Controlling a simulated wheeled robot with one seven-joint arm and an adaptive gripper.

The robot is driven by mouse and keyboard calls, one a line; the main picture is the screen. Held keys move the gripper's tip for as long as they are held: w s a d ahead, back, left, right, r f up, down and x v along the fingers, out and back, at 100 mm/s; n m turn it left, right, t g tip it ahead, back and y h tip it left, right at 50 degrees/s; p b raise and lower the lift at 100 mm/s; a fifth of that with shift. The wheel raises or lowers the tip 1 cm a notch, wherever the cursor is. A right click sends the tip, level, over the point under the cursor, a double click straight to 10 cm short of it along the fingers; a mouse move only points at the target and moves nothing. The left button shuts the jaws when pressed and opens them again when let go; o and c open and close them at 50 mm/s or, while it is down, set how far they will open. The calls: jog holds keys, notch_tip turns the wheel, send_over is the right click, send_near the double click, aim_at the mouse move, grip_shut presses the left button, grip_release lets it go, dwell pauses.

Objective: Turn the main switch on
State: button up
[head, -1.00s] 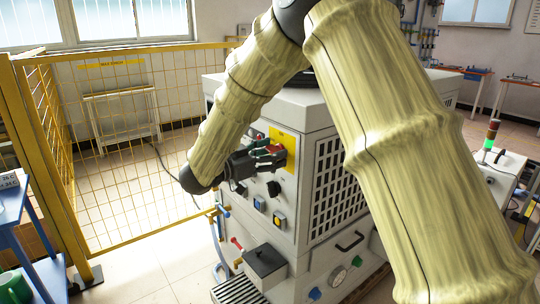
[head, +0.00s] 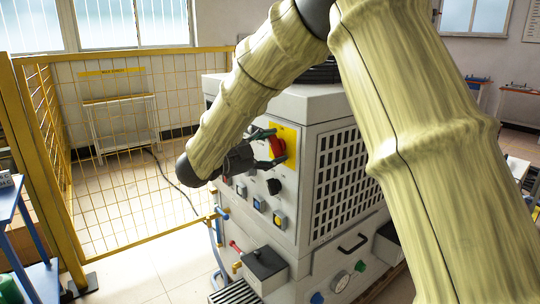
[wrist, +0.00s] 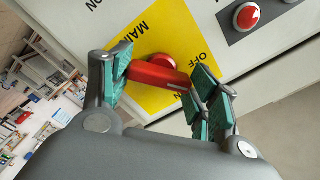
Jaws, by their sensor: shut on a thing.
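The main switch is a red handle (wrist: 158,76) on a yellow plate (wrist: 185,32) marked MAIN, OFF and ON in the wrist view. In the head view the red handle (head: 277,147) shows on the yellow plate (head: 290,133), on the front of the grey heater cabinet. My gripper (wrist: 161,82) has its green-padded fingers at the two ends of the handle, shut on it. In the head view my gripper (head: 268,149) reaches the switch from the left. The end of the handle lies across the lower plate lettering, which is partly hidden.
A red push button (wrist: 247,16) sits beside the plate. Below the switch are a black knob (head: 274,186), a blue button (head: 259,203) and a yellow-framed button (head: 279,219). A yellow mesh fence (head: 120,150) stands left of the cabinet (head: 310,110).

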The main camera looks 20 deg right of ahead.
jog(key=shift+f+m+b, duration=0.1)
jog(key=shift+m+b, duration=0.25)
jog(key=shift+m, duration=0.15)
jog(key=o, duration=1)
jog(key=shift+s+a, duration=0.1)
jog(key=v, duration=1.1)
jog(key=shift+s+a, duration=0.1)
jog(key=shift+a, duration=0.3)
